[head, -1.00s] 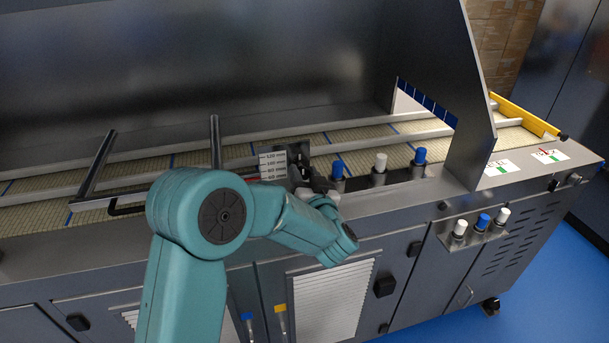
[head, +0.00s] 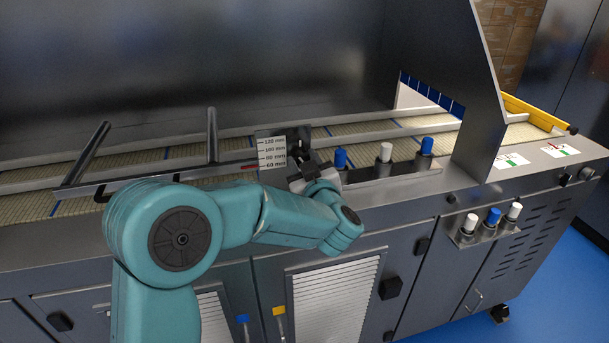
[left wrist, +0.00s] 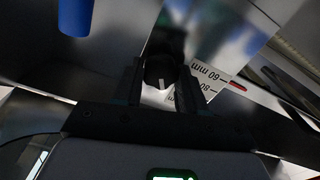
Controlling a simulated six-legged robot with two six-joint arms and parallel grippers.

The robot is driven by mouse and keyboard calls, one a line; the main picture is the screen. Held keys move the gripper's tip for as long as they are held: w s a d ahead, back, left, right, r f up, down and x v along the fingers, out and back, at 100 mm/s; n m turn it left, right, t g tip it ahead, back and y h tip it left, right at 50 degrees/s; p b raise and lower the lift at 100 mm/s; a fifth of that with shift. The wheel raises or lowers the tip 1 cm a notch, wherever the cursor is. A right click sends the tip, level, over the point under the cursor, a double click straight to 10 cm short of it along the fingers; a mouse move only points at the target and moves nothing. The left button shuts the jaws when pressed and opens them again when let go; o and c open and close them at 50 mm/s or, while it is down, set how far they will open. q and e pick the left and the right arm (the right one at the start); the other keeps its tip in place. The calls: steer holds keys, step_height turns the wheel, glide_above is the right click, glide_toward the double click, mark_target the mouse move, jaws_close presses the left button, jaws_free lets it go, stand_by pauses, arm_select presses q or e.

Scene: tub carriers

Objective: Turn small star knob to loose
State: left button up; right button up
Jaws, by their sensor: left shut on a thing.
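The small star knob (left wrist: 160,72) is a dark round knob with a short white mark, seen in the left wrist view between my left gripper's fingers. My left gripper (left wrist: 160,88) is shut on it. In the head view my left gripper (head: 308,172) is at the post beside the scale plate (head: 272,152), and the knob is hidden there by the gripper and wrist. The white scale plate, marked from 60 to 120 mm, also shows upside down in the left wrist view (left wrist: 207,74). A red pointer (left wrist: 238,86) lies near the 60 mark. My right gripper is not in view.
Blue-capped (head: 340,158) and white-capped (head: 385,152) posts stand just right of my gripper. A dark guide rail (head: 130,187) with upright bars runs to the left. A tall metal hood panel (head: 478,130) rises at the right. More capped posts (head: 490,220) sit on the front bracket.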

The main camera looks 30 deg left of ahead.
arm_select(q)
steer(key=n+b, duration=1.3)
steer(key=shift+s+a+f+n+b, duration=0.1)
steer(key=shift+f+n+b, duration=0.2)
steer(key=shift+f+n, duration=0.1)
steer(key=n+b, duration=0.3)
steer(key=n, duration=0.1)
steer(key=shift+b, duration=0.3)
steer(key=shift+r+n+b, duration=0.1)
steer(key=shift+n+b, duration=1)
steer(key=shift+n, duration=0.6)
steer(key=o, duration=1.1)
steer(key=shift+c, duration=0.2)
